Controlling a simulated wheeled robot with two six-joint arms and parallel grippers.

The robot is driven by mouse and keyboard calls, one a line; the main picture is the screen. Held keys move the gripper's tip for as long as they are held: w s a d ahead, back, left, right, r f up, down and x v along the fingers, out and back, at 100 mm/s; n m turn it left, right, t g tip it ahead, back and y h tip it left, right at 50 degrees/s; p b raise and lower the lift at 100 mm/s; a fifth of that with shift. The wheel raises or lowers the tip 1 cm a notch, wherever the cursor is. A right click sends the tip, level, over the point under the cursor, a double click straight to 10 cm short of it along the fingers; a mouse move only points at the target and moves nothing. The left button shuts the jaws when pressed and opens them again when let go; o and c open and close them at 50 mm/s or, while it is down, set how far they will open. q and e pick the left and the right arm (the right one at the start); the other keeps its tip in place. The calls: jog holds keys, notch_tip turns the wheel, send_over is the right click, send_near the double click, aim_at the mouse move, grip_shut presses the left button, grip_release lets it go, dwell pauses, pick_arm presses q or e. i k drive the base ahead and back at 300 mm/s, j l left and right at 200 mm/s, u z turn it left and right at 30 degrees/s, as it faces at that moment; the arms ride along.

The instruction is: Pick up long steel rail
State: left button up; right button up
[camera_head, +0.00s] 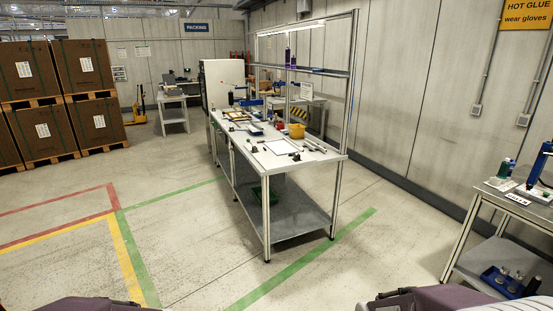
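The workbench (250,150) stands in the middle, some distance ahead of me. Small parts and thin strips lie on its top. A thin grey strip (314,145) lies near its right edge, but it is too small to tell whether it is the long steel rail. No other piece stands out clearly as that rail. Purple parts of my own arms show at the bottom edge. Neither gripper can be seen.
Another table (520,210) with bottles stands at right. Stacked brown boxes (85,70) on pallets stand at left. The floor before the workbench is clear, with coloured lines.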

aim_at(258, 127)
jog(key=i+l, duration=0.1)
jog(key=i, duration=0.9)
jog(key=i+l, duration=0.1)
jog(key=i, duration=0.9)
jog(key=i+l, duration=0.15)
jog(key=i, duration=0.85)
jog(key=i+u, duration=0.2)
jog(key=i, duration=0.2)
jog(key=j+u, duration=0.4)
jog(key=i+j+u, duration=0.2)
jog(key=j+u, duration=0.15)
jog(key=i+j+u, duration=0.2)
jog(key=j+u, duration=0.2)
jog(key=i+z, duration=0.15)
jog(key=i, duration=0.35)
jog(key=i+j+z, duration=0.1)
jog(key=i, duration=0.35)
jog(key=i+j+z, duration=0.15)
jog(key=i, duration=0.35)
jog(key=i+z, duration=0.35)
jog(key=i+j+z, duration=0.15)
jog(key=i+z, duration=0.15)
jog(key=i, duration=0.3)
jog(key=i+j+z, duration=0.65)
jog(key=i, duration=0.2)
jog(key=i+l+z, duration=0.1)
jog(key=i+z, duration=0.8)
jog(key=k, duration=0.1)
